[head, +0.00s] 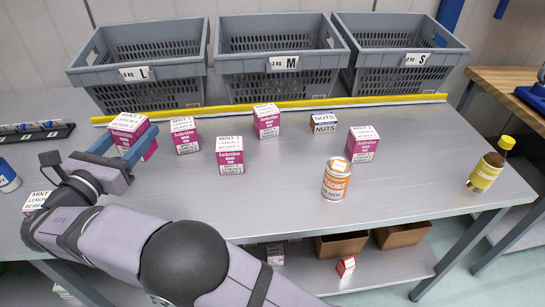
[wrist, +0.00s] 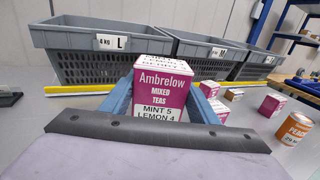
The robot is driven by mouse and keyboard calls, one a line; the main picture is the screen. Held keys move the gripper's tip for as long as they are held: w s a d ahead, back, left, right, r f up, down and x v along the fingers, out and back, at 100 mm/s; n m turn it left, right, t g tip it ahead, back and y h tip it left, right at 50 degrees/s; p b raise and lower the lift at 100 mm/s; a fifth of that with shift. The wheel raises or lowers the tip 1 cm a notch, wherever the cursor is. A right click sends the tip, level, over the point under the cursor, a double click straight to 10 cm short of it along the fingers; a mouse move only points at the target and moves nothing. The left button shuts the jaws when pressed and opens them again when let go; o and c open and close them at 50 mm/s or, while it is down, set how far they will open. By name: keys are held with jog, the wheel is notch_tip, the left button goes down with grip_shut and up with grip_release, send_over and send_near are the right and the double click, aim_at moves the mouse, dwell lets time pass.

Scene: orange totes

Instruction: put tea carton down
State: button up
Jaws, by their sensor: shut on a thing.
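My gripper (head: 122,146) is at the left of the metal table, its blue fingers shut on a magenta and white tea carton (head: 128,124). In the wrist view the held tea carton (wrist: 163,88) sits between the fingers, its "Ambrelow mixed teas" label facing the camera. In the head view it looks slightly tilted. Its lower part is partly hidden by a finger, and I cannot tell whether it touches the table. Other tea cartons stand on the table, one (head: 185,136) just right of the held one, others (head: 230,156) (head: 266,121) (head: 362,144) farther right.
Grey crates marked L (head: 140,85), M (head: 285,75) and S (head: 410,68) stand behind a yellow strip (head: 275,107). The table's front middle is clear.

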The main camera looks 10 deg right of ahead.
jog(key=w+d+r+m+g+h+p, duration=0.1)
jog(key=w+d+r+m+h+p, duration=0.2)
jog(key=d, duration=0.4)
jog(key=w+d+r+g+h+p, duration=0.1)
jog(key=w+d+r, duration=0.2)
jog(key=w+d, duration=0.35)
jog(key=d+m+g+h+p, duration=0.4)
jog(key=d+g+h+p, duration=0.1)
jog(key=d, duration=1.9)
jog(key=s+d+f+p, duration=0.1)
jog(key=d, duration=0.4)
jog(key=shift+s+a+f+n+t+y+p, duration=0.15)
jog(key=shift+s+f+n+t+y, duration=0.3)
jog(key=shift+f, duration=2.45)
jog(key=shift+s+d+f+n+t+y+p, duration=0.1)
jog(key=shift+s+f+n+t+y+p, duration=0.4)
jog(key=shift+f, duration=2.45)
jog(key=shift+s+a+f+n+t+y+b, duration=0.15)
jog(key=shift+s+f+t+y, duration=0.35)
jog(key=shift+f, duration=2.4)
jog(key=shift+s+f, duration=0.1)
jog(key=shift+f, duration=0.05)
jog(key=o, duration=1.2)
